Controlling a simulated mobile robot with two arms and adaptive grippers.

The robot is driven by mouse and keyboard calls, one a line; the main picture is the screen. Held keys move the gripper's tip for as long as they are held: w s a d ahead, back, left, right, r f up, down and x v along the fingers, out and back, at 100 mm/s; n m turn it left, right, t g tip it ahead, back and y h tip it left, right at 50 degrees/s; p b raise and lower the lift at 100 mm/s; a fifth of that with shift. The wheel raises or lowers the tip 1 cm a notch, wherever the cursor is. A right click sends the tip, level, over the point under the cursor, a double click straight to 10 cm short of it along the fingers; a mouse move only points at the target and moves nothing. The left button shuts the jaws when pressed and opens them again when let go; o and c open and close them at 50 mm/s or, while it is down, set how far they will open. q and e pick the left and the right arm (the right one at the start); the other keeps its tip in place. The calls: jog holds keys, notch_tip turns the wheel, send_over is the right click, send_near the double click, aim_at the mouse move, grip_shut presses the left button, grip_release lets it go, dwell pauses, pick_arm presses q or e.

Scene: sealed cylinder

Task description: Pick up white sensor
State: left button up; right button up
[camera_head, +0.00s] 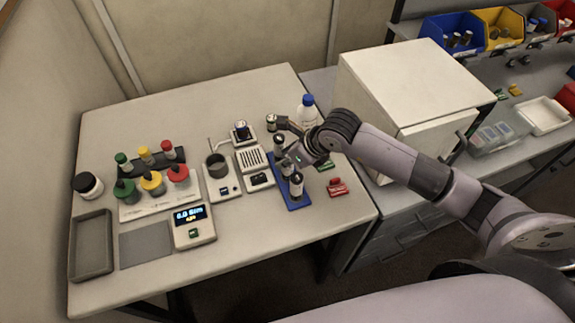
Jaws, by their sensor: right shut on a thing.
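My right gripper (281,123) reaches in from the right over the table, beyond the blue rack. It is shut on a small pale cylinder with a dark band (271,123), which appears to be the white sensor; the fingers partly cover it. Several dark and white cylinders (296,186) stand upright in the blue rack (293,203), below and in front of the gripper. My left gripper is not in view.
A clear bottle with a blue cap (308,112) stands close behind my right wrist. Left are a vented device (255,158), a scale (193,227), colour-capped bottles (152,183) and a grey tray (91,247). A white cabinet (405,80) stands at right. The table's back is clear.

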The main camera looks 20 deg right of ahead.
grip_shut()
jog(key=shift+r, duration=0.1)
